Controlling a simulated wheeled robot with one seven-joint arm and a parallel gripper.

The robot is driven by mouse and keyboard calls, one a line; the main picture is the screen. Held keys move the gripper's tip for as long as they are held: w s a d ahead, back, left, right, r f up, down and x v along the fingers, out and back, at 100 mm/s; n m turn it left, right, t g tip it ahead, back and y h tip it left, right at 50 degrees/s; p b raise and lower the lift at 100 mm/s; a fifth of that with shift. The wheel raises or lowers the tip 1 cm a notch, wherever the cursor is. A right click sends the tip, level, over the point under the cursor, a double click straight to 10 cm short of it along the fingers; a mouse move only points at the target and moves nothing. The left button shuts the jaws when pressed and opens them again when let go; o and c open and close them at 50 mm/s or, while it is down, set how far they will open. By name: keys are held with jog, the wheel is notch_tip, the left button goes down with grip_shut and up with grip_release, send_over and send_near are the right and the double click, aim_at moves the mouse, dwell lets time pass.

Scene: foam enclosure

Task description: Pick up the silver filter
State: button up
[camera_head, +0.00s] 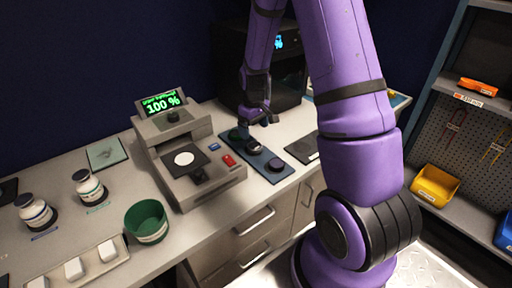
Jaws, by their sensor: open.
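A dark blue tray (259,159) on the counter holds a row of small round pieces. The middle one looks silver and is most likely the silver filter (255,147). A green piece (235,135) is behind it to the left, and a dark purple piece (275,165) is in front to the right. My gripper (258,119) points down, open, just above the silver filter and partly covers the tray's back end. Whether its fingers touch the filter is too small to tell.
A grey machine (190,158) with a green "100 %" display stands close to the left of the tray. A dark flat plate (304,147) lies to the right. A green cup (146,222) and white jars (88,186) stand farther left. A black box (290,80) stands behind.

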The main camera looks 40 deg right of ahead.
aim_at(255, 145)
jog(key=shift+s+f, duration=0.2)
jog(key=shift+f, duration=3.35)
jog(key=c, duration=1)
jog(key=shift+r, duration=0.15)
